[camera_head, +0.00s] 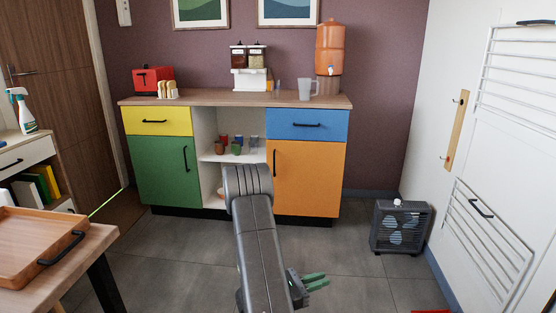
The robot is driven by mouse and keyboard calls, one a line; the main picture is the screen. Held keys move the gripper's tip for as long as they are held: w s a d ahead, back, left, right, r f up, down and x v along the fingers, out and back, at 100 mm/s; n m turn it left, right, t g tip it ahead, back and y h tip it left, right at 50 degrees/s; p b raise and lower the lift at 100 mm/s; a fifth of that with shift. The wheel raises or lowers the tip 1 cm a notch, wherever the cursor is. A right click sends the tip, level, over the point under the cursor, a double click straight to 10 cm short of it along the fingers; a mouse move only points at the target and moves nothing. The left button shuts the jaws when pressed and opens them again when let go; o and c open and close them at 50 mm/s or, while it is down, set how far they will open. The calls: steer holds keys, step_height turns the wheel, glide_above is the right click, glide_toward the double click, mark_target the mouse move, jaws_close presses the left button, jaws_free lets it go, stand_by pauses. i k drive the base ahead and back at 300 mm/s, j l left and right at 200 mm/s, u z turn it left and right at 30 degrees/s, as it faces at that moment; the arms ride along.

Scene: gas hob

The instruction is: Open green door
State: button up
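The green door (166,172) is the lower left front of the sideboard, below a yellow drawer. It is shut and flush with the cabinet front. Its black vertical handle (186,160) is near its right edge. My gripper (318,280) shows at the lower middle, with green fingers pointing right. The fingers look apart, and nothing shows between them. It is low over the floor, well in front of the cabinet and away from the green door. My arm rises in front of the sideboard's middle.
Beside the open shelves (235,156) with cups are a blue drawer (307,126) and an orange door (306,180). A wooden table with a tray (30,245) stands at the front left. Grey floor is clear before the green door.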

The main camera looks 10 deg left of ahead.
mark_target(166, 168)
steer(key=i+u, duration=0.1)
steer(key=i, duration=0.45)
steer(key=i+u, duration=0.15)
steer(key=i, duration=0.4)
steer(key=i+l+u, duration=0.1)
steer(key=i, duration=0.45)
steer(key=i+j+u, duration=0.15)
steer(key=i+u, duration=0.25)
steer(key=i+j+u, duration=0.1)
steer(key=i+u, duration=0.2)
steer(key=u, duration=0.15)
steer(key=i+u, duration=0.4)
steer(key=i+l+u, duration=0.2)
steer(key=u, duration=0.25)
steer(key=i+j+z, duration=0.1)
steer(key=i+z, duration=0.2)
steer(key=i, duration=0.2)
